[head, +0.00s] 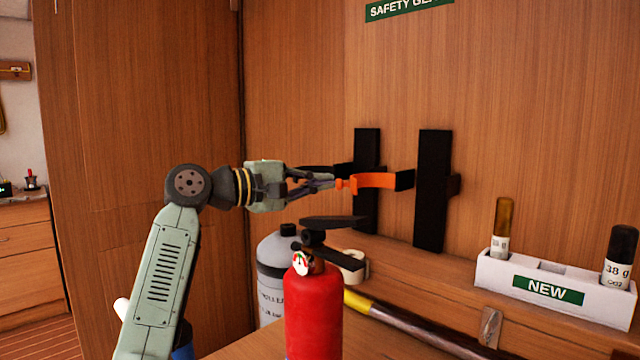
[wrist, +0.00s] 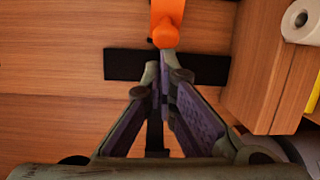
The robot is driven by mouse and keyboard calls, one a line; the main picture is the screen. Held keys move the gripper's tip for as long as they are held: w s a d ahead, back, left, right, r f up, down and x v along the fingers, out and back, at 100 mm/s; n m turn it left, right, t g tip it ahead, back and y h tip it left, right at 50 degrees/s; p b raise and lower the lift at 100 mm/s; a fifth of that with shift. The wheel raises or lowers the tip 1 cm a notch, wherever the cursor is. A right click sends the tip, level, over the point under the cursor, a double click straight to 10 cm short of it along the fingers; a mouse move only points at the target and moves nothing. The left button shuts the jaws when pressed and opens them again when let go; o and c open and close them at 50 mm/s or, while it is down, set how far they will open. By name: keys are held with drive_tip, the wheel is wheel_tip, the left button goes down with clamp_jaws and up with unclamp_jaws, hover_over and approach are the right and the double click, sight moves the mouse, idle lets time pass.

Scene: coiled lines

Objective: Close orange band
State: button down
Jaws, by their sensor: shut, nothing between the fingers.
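The orange band (head: 375,180) sticks out from a black upright bracket (head: 367,150) on the wooden wall, with a knobbed end toward my gripper. A black piece sits at its other end, near a second black bracket (head: 432,190). My gripper (head: 333,184) is shut and empty, its fingertips right at the band's knob; I cannot tell whether they touch. In the wrist view the orange band (wrist: 166,25) is at the top, just beyond the tips of my gripper (wrist: 160,75). A black bracket (wrist: 205,69) lies behind the fingertips.
A red fire extinguisher (head: 314,310) stands below my gripper, with a grey cylinder (head: 273,262) behind it. A yellow-ended shaft (head: 400,322) lies on the bench. A white holder marked NEW (head: 500,274) with two cartridges stands at the right.

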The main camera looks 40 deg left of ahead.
sight(354, 187)
drive_tip(key=shift+s+d, duration=0.1)
drive_tip(key=s+d+b, duration=0.2)
drive_tip(key=d+b, duration=0.1)
drive_tip(key=s+d+b, duration=0.1)
drive_tip(key=d, duration=0.1)
drive_tip(key=shift+s+f, duration=0.15)
drive_tip(key=shift+s, duration=0.05)
drive_tip(key=shift+s+d+b, duration=0.2)
drive_tip(key=shift+d+b, duration=0.15)
drive_tip(key=shift+d, duration=0.2)
drive_tip(key=shift+s+d+b, duration=0.15)
drive_tip(key=shift+d+b, duration=0.2)
drive_tip(key=shift+d, duration=0.2)
